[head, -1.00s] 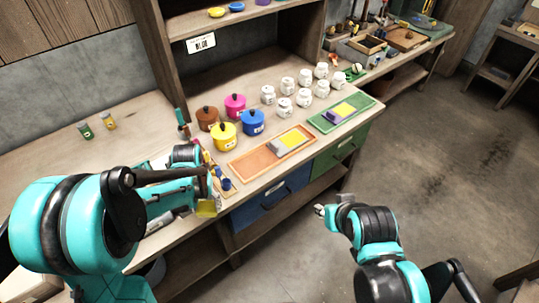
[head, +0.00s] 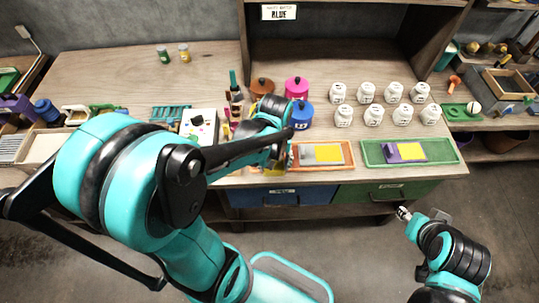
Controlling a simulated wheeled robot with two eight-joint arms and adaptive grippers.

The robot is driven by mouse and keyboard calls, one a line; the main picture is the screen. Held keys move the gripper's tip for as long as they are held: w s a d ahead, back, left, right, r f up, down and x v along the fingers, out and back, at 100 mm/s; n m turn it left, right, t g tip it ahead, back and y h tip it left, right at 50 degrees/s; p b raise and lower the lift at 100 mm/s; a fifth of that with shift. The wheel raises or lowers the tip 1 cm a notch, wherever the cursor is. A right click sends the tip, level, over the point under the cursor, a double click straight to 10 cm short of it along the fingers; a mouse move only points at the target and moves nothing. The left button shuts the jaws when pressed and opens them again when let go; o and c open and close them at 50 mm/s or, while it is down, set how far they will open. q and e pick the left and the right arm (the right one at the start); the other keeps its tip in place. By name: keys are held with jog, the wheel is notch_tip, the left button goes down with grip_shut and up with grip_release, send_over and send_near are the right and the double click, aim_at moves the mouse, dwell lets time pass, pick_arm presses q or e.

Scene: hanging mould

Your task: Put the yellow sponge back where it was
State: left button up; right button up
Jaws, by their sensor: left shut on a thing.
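My left gripper (head: 275,160) is over the bench's front edge, at the left end of the orange tray (head: 322,168). It is shut on a small yellow piece that looks like the yellow sponge (head: 271,171), mostly hidden by the fingers and arm. The orange tray holds a grey block and a yellow pad (head: 328,153).
Brown, pink and blue pots (head: 297,87) stand behind my left gripper, the yellow pot hidden. Several white jars (head: 366,92) stand behind the trays. A white paint-marked box (head: 199,126) and bottles are on the left. Blue and green drawers (head: 388,191) are below the trays.

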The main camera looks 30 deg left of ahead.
pick_arm(q)
jog(key=w+a+f+b, duration=0.1)
jog(key=w+a+f, duration=0.1)
jog(key=w+a+f+b, duration=0.1)
jog(key=w+a+f, duration=0.1)
jog(key=w+a, duration=0.1)
jog(key=w+a+f+b, duration=0.1)
jog(key=w+a+f, duration=0.1)
jog(key=w, duration=0.1)
jog(key=shift+w+a+f+b, duration=0.1)
jog(key=shift+a+f+b, duration=0.05)
jog(key=shift+f+b, duration=1)
jog(key=shift+f, duration=1.2)
jog(key=shift+f, duration=0.1)
jog(key=o, duration=0.8)
jog(key=shift+f, duration=0.1)
jog(key=o, duration=0.4)
